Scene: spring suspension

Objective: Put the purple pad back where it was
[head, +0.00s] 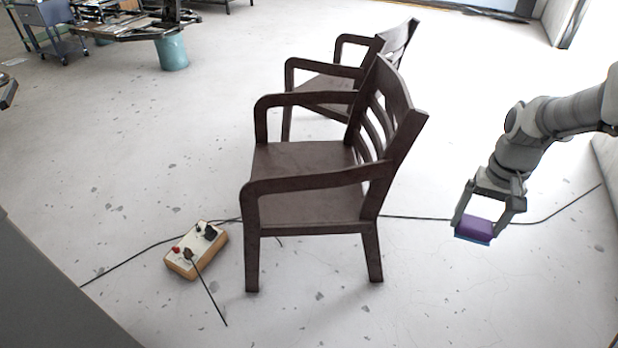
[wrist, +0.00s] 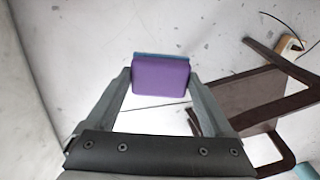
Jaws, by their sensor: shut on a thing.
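The purple pad (head: 476,228) is a small purple block with a blue layer along one face. My gripper (head: 481,221) is shut on it and holds it in the air to the right of the near chair. The pad (wrist: 160,78) also shows in the wrist view, between the two fingertips of my gripper (wrist: 160,82), with pale floor beyond it. I cannot tell which spot the pad came from.
A dark wooden armchair (head: 305,210) stands in the middle, with a second chair (head: 322,90) behind it. A power strip box (head: 197,250) with plugs lies left of the chair. A black cable (head: 420,217) crosses the floor. A wall stands at the right.

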